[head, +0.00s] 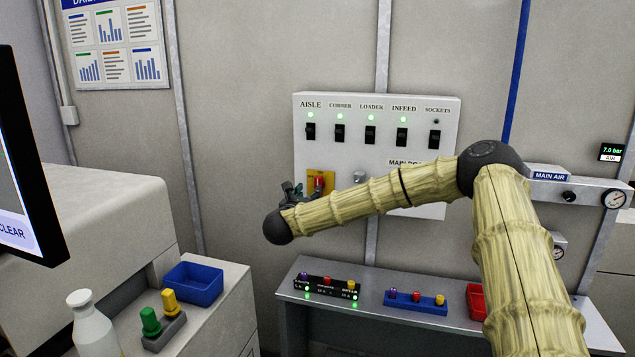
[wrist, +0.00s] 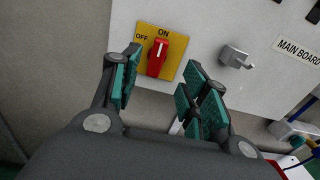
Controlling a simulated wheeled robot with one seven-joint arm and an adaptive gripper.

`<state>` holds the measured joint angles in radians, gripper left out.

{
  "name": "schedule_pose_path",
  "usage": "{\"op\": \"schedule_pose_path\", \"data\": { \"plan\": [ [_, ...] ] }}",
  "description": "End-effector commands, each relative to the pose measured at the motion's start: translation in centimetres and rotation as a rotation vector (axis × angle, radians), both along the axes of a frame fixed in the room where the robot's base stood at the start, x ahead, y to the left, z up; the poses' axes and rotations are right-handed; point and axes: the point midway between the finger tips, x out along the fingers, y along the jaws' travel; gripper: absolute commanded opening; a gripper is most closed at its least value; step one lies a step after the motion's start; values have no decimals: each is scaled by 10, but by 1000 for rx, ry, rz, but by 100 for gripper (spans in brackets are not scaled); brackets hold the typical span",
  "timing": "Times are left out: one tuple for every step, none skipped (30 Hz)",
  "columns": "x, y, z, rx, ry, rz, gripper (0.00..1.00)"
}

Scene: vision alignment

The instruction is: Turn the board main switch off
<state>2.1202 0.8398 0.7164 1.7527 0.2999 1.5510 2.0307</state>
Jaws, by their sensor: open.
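The main switch is a red handle (head: 320,181) on a yellow plate (head: 313,188) at the lower left of the white board (head: 368,150). In the wrist view the red handle (wrist: 157,56) stands roughly upright, its top towards ON, with OFF to the left. My gripper (wrist: 163,85) is open and empty, its teal-padded fingers spread below and to either side of the handle. Contact cannot be told. In the head view my gripper (head: 292,190) is just left of the handle, and my arm covers the board's lower part.
Above are breaker toggles (head: 371,135); AISLE, LOADER, INFEED and one more have lit green lamps, SOCKETS has a dark one. A grey latch-like fitting (wrist: 236,57) sits right of the switch. Below, a bench (head: 345,309) bears a black strip and a blue tray (head: 415,305).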

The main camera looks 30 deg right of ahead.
Motion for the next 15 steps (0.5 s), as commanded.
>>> {"op": "schedule_pose_path", "data": {
  "plan": [
    [1, -3, 2, 3, -4, -4, 45],
    [3, -5, 2, 4, -5, -4, 45],
    [6, -8, 3, 3, -5, -4, 45],
    [8, -10, 3, 2, -4, -3, 45],
    [10, -13, 4, 2, -4, -3, 45],
    [14, -17, 4, 2, -4, -3, 45],
    [17, -21, 4, 1, -3, -3, 45],
    [20, -24, 4, 1, -2, -2, 45],
    [25, -30, 4, 0, -3, -3, 45],
    [28, -33, 4, 0, -1, -2, 45],
    [31, -37, 4, 0, -1, -2, 45],
    [36, -42, 4, -1, -2, -2, 45],
    [39, -45, 4, -1, -1, -1, 45],
    [42, -49, 4, -1, -1, -2, 45],
    [46, -54, 4, -1, -1, -2, 45]
  ]
}}
